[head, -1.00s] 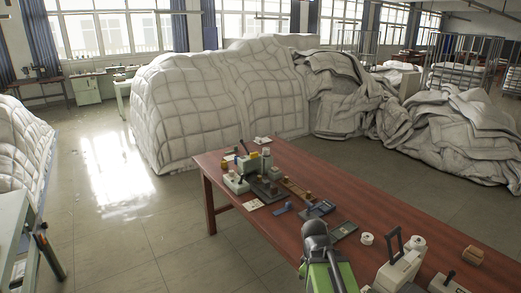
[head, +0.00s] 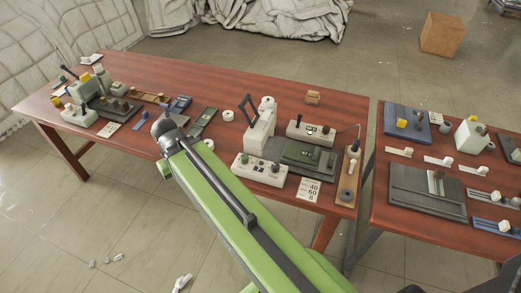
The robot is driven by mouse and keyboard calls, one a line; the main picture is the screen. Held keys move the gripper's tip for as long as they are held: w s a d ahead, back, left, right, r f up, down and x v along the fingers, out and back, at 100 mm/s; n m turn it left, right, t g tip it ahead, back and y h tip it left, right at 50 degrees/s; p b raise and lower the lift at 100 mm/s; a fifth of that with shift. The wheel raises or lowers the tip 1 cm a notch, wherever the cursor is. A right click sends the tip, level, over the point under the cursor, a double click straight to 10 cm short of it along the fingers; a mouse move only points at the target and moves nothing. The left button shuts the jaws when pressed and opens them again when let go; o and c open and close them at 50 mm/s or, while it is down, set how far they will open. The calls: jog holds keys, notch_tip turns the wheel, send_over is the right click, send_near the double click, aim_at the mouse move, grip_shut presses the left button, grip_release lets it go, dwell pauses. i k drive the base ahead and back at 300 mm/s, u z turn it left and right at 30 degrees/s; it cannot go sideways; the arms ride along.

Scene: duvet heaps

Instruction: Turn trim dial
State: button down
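I cannot tell for sure which control is the trim dial. A white control box (head: 260,168) with small dark knobs and buttons stands at the front edge of the red-brown table, right of my arm. A second pale box (head: 311,132) with a dark knob is behind it, near a dark green panel (head: 309,158). My green arm reaches from the lower right to the table's front edge. Its dark rounded end, my gripper (head: 166,127), is left of the control box and apart from it. Its fingers are too hidden to read.
The red-brown table (head: 200,85) also carries a printed card (head: 309,190), a white device with a dark frame (head: 260,125), and more knobbed devices at left. A second table (head: 390,230) stands right across a narrow gap. A cardboard box (head: 442,34) is on the floor behind.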

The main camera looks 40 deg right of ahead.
aim_at(275, 167)
jog(key=z, duration=1.7)
